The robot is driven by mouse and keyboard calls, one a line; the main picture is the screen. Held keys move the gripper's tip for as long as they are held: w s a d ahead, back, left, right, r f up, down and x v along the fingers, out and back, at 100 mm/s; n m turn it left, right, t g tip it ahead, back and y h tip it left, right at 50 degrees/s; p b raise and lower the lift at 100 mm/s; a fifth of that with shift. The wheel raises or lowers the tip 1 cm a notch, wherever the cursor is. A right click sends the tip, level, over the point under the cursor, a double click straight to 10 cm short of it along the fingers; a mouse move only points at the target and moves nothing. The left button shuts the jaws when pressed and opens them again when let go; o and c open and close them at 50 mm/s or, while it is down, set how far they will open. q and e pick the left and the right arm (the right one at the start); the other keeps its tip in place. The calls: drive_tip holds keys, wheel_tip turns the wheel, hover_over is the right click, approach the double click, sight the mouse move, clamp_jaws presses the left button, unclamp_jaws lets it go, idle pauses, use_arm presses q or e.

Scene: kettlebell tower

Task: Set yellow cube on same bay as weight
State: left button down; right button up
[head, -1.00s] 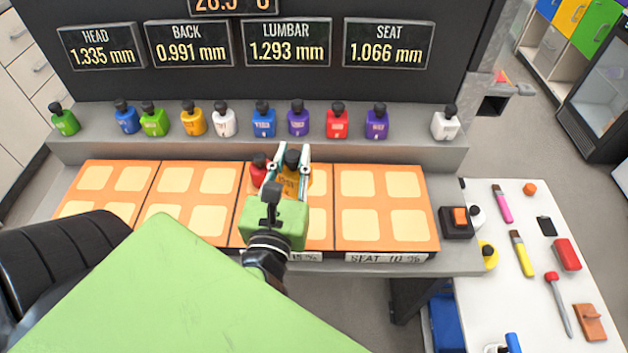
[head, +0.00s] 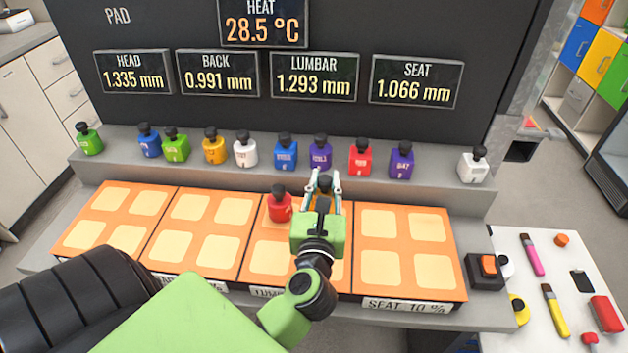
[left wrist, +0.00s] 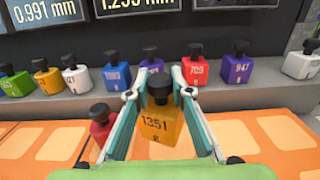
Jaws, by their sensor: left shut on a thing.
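The yellow cube-shaped weight, marked 1351 with a black knob (left wrist: 160,125), is between the fingers of my left gripper (head: 323,186). In the head view the gripper mostly hides it. It is upright over the back right of the third bay from the left (head: 265,250); I cannot tell whether its base touches the bay. A red weight (head: 279,207) stands on the back left pad of that bay, just left of the gripper. It also shows in the left wrist view (left wrist: 101,128), partly behind the left finger. My right gripper is not in view.
Several coloured weights stand on the grey shelf (head: 440,180) behind the bays. The fourth bay (head: 407,250) is empty, as are the two left bays. A black box with an orange button (head: 488,265) is at the right. A white table (head: 530,310) holds tools.

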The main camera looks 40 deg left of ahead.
sight(330, 194)
use_arm(q)
drive_tip(key=shift+w+a+f, duration=0.2)
drive_tip(key=shift+w+f, duration=1.05)
drive_tip(key=shift+w, duration=0.05)
drive_tip(key=shift+w+f+b, duration=0.1)
drive_tip(key=shift+f+b, duration=0.5)
drive_tip(key=shift+f, duration=0.95)
drive_tip(key=shift+f, duration=0.1)
drive_tip(key=c, duration=2)
unclamp_jaws()
drive_tip(key=shift+f, duration=0.3)
drive_tip(key=shift+o, duration=0.9)
drive_tip(key=shift+r, duration=0.1)
